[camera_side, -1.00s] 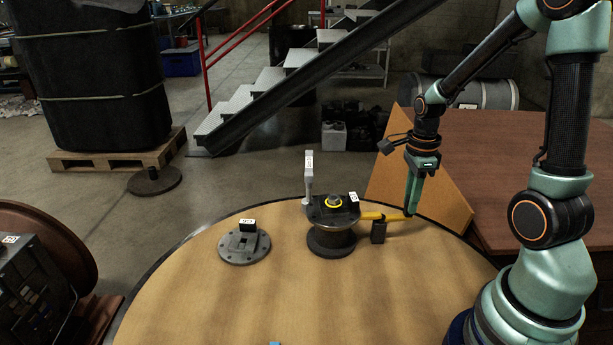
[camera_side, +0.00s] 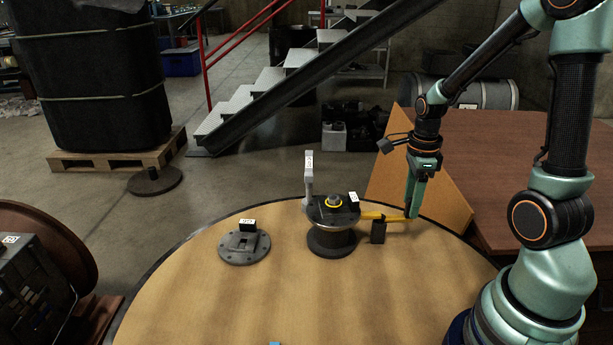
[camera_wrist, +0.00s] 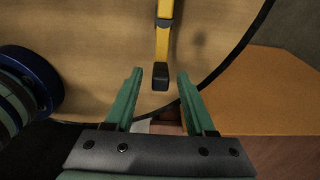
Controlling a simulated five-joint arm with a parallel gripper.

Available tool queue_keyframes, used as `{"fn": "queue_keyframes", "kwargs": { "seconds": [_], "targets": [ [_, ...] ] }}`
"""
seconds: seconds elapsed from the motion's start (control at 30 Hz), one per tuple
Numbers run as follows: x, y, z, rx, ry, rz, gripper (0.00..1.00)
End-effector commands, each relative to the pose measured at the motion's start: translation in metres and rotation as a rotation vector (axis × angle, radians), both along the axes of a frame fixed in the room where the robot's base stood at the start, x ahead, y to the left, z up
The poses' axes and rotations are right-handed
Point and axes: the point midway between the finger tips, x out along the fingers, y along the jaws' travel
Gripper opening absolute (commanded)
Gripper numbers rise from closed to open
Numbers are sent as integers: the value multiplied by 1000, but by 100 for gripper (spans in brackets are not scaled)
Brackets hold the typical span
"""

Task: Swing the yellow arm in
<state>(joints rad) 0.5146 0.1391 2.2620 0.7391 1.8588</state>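The yellow arm (camera_side: 375,216) sticks out to the right from a dark flanged drum (camera_side: 331,242) on the round table, in the side view. In the wrist view the yellow arm (camera_wrist: 163,42) comes down from the top and ends in a black tip (camera_wrist: 161,76). My gripper (camera_side: 411,212) points down at the outer end of the yellow arm. In the wrist view my gripper (camera_wrist: 159,74) has its two green fingers apart, with the black tip between them and a gap on each side. The side view hides whether a finger touches the tip.
A dark block (camera_side: 378,232) stands under the yellow arm. A grey upright lever (camera_side: 309,176) is beside the drum. A flanged disc (camera_side: 244,247) lies to the left. The table's (camera_side: 300,305) front is mostly clear. A tan slanted board (camera_side: 442,204) is behind my gripper.

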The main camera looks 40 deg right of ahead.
Motion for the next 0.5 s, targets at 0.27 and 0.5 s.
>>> {"fn": "queue_keyframes", "kwargs": {
  "seconds": [0.27,0.5],
  "targets": [
    [0,0,6,-1,-1,2,55],
    [1,0,46,-3,-6,1,55]
  ]
}}
